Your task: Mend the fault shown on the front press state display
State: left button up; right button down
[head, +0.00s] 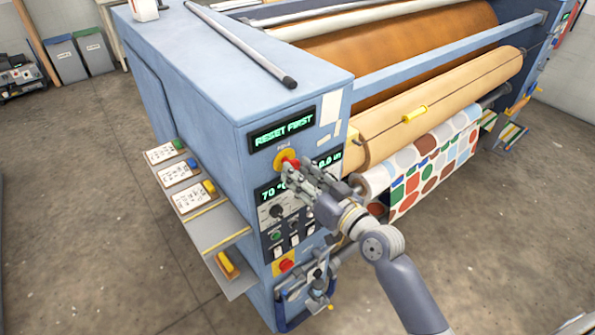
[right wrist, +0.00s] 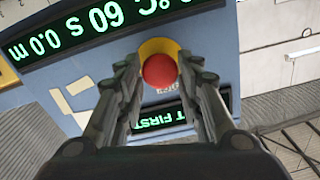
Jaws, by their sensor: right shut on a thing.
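The front press state display (head: 283,129) reads "RESET FIRST" in green letters; part of it shows upside down in the right wrist view (right wrist: 160,120). Below it is a red mushroom button (right wrist: 160,71) on a yellow round plate (head: 280,156). My right gripper (head: 293,168) is at this button, with one finger on each side of it, shut on it. Its fingers partly cover the button in the head view. A lower readout (head: 270,194) shows "70 °C", partly hidden by my right gripper. My left gripper is not in view.
Below are a dark knob, small buttons and a second red button (head: 286,265). Cards (head: 165,152) and a grey shelf (head: 213,227) stick out on the left. Patterned cloth (head: 435,163) hangs from the rollers at right.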

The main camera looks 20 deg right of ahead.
jog(key=c, duration=1.1)
grip_release()
jog(key=shift+s, duration=0.15)
jog(key=v, duration=1.2)
jog(key=shift+d+r, duration=0.1)
